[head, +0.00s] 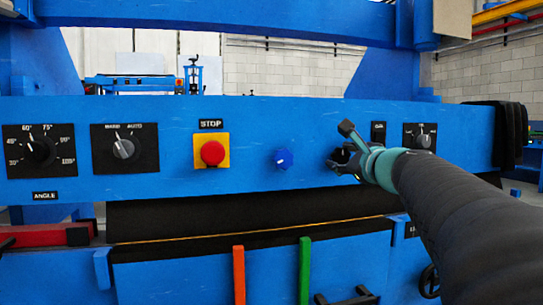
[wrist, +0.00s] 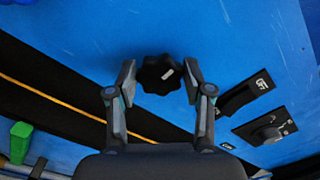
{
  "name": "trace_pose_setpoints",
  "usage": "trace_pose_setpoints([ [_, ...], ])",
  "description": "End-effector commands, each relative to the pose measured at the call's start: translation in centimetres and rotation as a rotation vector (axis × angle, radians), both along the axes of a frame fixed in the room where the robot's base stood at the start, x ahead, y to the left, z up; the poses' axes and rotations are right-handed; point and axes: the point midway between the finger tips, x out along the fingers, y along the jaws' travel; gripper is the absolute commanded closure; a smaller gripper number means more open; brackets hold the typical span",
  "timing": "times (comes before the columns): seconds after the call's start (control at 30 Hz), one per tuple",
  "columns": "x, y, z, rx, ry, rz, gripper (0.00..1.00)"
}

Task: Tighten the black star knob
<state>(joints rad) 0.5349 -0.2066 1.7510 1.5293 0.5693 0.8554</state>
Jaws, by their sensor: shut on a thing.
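The black star knob (wrist: 160,74) sits on the blue panel, with a small pale mark on its face. In the wrist view it lies between the two fingertips of my gripper (wrist: 158,80), one finger on each side. The gripper is shut on the knob. In the head view my gripper (head: 347,152) reaches the panel from the right, and the knob is largely hidden behind it.
The blue panel (head: 240,112) also carries a red stop button (head: 212,153) on a yellow plate, a blue knob (head: 283,158), an angle dial (head: 40,150) and a selector switch (head: 124,148). Another dial (head: 421,137) is close right of my gripper. Orange (head: 239,275) and green (head: 304,270) handles stand below.

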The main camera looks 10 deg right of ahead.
Motion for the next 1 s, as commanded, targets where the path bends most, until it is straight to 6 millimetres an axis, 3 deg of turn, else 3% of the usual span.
trace_pose_setpoints([
  [0.2,0.0,0.0,-0.1,0.001,0.001,-0.001,0.84],
  [0.23,0.0,0.0,-0.1,0.001,0.001,-0.001,0.44],
  [0.3,0.0,0.0,-0.1,0.001,0.001,-0.001,0.27],
  [0.33,0.0,0.0,-0.1,0.001,0.001,-0.001,0.25],
  [0.67,-0.2,0.0,0.0,-0.001,0.0,0.0,0.25],
  [1.0,-4.7,-0.3,0.0,-0.002,-0.001,-0.004,0.25],
])
